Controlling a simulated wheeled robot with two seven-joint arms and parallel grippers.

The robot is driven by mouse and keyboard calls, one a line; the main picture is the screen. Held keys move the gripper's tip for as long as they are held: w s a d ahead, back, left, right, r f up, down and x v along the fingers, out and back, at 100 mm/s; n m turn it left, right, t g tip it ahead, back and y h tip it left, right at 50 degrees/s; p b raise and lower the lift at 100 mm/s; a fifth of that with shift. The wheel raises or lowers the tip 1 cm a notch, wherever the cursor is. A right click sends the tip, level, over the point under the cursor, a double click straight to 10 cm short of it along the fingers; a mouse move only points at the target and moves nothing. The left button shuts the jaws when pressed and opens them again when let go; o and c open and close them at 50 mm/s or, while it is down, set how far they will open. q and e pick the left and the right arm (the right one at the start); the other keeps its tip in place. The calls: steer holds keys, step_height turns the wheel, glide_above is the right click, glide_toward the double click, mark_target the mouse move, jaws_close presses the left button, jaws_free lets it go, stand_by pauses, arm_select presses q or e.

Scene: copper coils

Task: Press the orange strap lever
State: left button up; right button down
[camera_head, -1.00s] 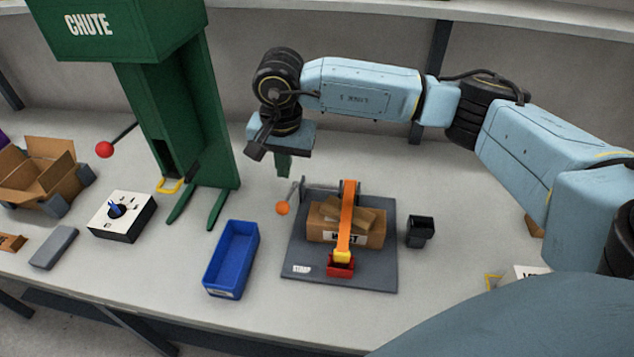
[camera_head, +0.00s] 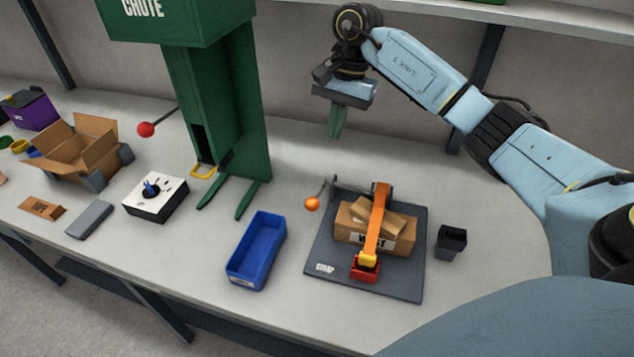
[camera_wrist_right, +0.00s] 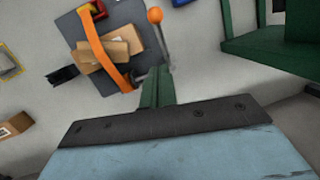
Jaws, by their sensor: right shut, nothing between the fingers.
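The strap lever is a thin grey rod with an orange ball knob (camera_head: 312,204), standing at the back left of the dark strap mat (camera_head: 328,247). An orange strap (camera_head: 377,222) runs over a cardboard box (camera_head: 346,228) to a red and yellow buckle (camera_head: 366,264). My right gripper (camera_head: 336,134), with green fingers, is shut and empty. It hangs above and behind the lever, apart from it. In the right wrist view the orange knob (camera_wrist_right: 155,15) and its rod show beyond the fingertips (camera_wrist_right: 156,75). My left gripper is not in view.
A blue bin (camera_head: 257,250) stands left of the mat and a small black cup (camera_head: 450,241) right of it. The green chute (camera_head: 222,110) rises at the back left. A dial box (camera_head: 155,198) and an open carton (camera_head: 75,150) lie further left.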

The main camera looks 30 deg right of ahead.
steer(key=p, duration=0.1)
glide_above(320, 192)
steer(key=d, duration=0.1)
steer(key=d+x, duration=0.2)
steer(key=x, duration=0.7)
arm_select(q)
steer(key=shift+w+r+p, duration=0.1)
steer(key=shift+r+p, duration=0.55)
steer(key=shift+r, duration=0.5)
arm_select(e)
steer(key=shift+s+a+f, duration=0.5)
steer(key=shift+a+f, duration=0.2)
steer(key=shift+f, duration=0.1)
steer(key=shift+s+a+f, duration=0.55)
steer(key=shift+a+f, duration=0.15)
steer(key=shift+f, duration=0.1)
